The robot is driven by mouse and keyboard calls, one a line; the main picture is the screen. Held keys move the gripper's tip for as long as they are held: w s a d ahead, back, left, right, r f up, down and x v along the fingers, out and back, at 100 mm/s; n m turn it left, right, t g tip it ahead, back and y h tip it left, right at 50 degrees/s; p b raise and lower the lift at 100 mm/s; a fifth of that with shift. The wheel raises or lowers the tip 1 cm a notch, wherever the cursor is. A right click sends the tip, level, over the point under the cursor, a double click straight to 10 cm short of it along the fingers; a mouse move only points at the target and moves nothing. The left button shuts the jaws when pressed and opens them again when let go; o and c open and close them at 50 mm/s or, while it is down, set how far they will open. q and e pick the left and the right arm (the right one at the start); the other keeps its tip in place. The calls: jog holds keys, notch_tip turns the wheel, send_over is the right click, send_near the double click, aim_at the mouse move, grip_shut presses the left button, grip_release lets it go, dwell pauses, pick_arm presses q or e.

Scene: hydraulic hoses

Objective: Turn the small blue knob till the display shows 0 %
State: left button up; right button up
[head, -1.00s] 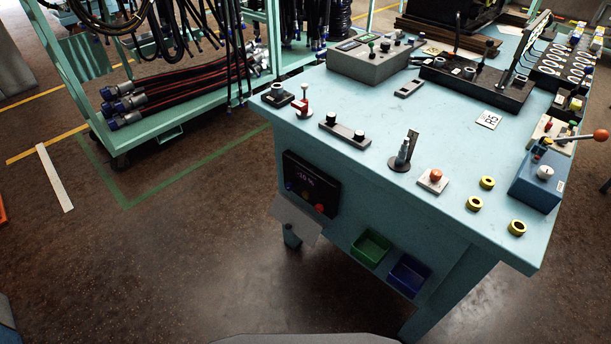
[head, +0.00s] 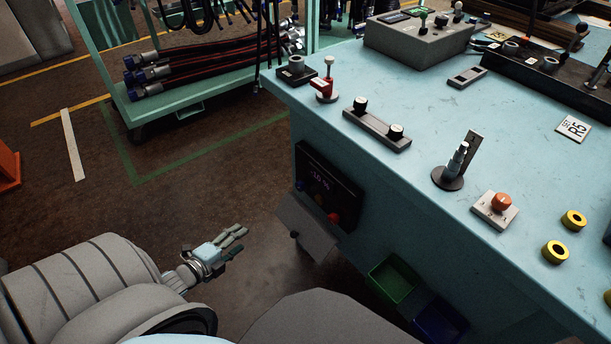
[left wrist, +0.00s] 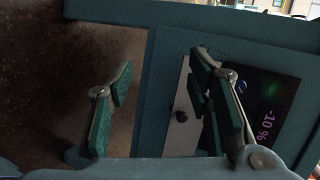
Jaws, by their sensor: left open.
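The dark display panel (head: 328,187) is on the front side of the light blue bench. It reads -10 %, also legible and turned sideways in the left wrist view (left wrist: 268,124). A small blue knob (head: 300,186) is at the panel's lower left, with an orange and a red knob (head: 333,217) to its right.
A tilted grey plate with a dark knob (head: 295,235) juts out below the panel. A green bin (head: 394,282) and a blue bin (head: 440,323) hang further right. A hose cart (head: 190,95) stands behind. The floor left of the bench is clear.

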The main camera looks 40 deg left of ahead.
pick_arm(q)
jog(key=w+d+r+m+t+h+b, duration=0.1)
jog(key=w+r+m+t+h+b, duration=0.1)
jog(key=w+r+m+t+h, duration=0.3)
jog(key=m+g+b, duration=0.1)
jog(key=m+b, duration=0.2)
jog(key=m, duration=0.3)
send_near(298, 188)
pick_arm(e)
notch_tip(298, 188, down, 7)
jog(key=w+d, duration=0.1)
jog(key=w, duration=0.1)
pick_arm(q)
jog(key=shift+h, duration=0.3)
jog(key=b+x, duration=0.2)
jog(key=x, duration=0.6)
jog(key=shift+w, duration=0.2)
jog(key=shift+w+d, duration=0.1)
jog(key=shift+w, duration=0.3)
jog(key=shift+n, duration=0.3)
grip_shut()
pick_arm(e)
jog(key=w+a+f+t, duration=0.1)
jog(key=w+a, duration=0.1)
jog(key=w, duration=0.3)
jog(key=shift+w+f+m, duration=0.15)
jog(key=shift+w+m, duration=0.15)
